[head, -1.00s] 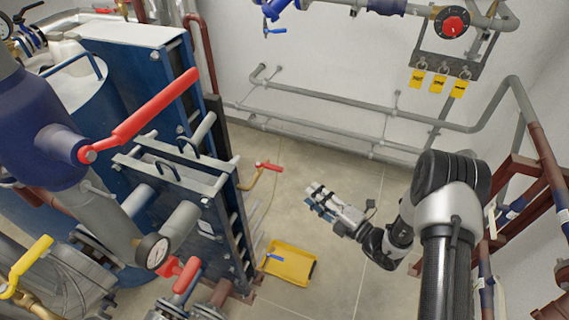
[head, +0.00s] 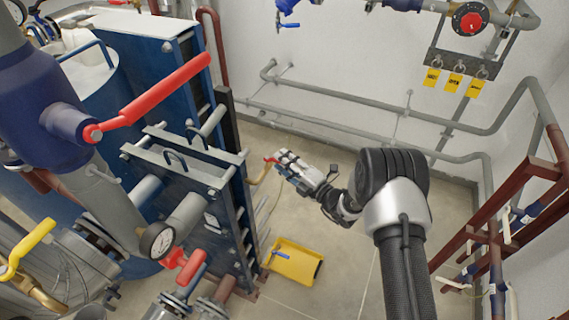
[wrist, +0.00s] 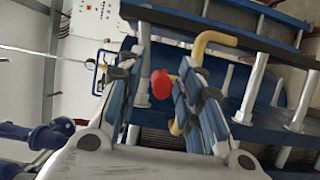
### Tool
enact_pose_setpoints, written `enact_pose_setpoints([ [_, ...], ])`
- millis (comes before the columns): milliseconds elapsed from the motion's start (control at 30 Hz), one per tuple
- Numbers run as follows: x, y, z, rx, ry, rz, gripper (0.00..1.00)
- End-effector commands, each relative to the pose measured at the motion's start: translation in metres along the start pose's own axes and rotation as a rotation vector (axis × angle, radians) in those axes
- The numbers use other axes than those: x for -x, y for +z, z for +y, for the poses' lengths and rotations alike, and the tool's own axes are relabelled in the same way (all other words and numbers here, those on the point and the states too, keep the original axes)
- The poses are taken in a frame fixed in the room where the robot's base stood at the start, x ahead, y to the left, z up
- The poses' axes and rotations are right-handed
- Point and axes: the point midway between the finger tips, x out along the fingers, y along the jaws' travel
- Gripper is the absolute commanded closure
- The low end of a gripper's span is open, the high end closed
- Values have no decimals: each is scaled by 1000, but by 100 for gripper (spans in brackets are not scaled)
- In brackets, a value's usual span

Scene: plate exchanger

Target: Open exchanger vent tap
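The vent tap has a small red handle (head: 270,160) on a brass pipe (head: 258,178) at the right side of the blue plate exchanger (head: 228,215). In the head view my gripper (head: 283,163) is at the handle's right end and partly covers it. In the wrist view the red handle (wrist: 161,85) shows end-on between the two fingers of my open gripper (wrist: 162,72), with clear gaps on both sides. The bent brass pipe (wrist: 212,40) shows behind the right finger. How deep the handle sits between the fingers is hard to tell.
A yellow tray (head: 298,262) lies on the floor below the tap. A large red lever (head: 160,95) and a pressure gauge (head: 157,241) are on the left. Grey wall pipes (head: 350,122) run behind my arm. Floor to the right of the tray is clear.

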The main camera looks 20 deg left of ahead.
Motion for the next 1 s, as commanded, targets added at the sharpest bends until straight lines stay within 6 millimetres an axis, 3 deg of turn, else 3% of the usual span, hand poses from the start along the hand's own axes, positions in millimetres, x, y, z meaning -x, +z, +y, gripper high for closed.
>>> enact_pose_setpoints([
  [267, -2, 0, 0, 0, 0, 0, 67],
  [767, -2, 0, 0, 1, 0, 0, 99],
  [1000, -2, 0, 0, 1, 0, 0, 100],
])
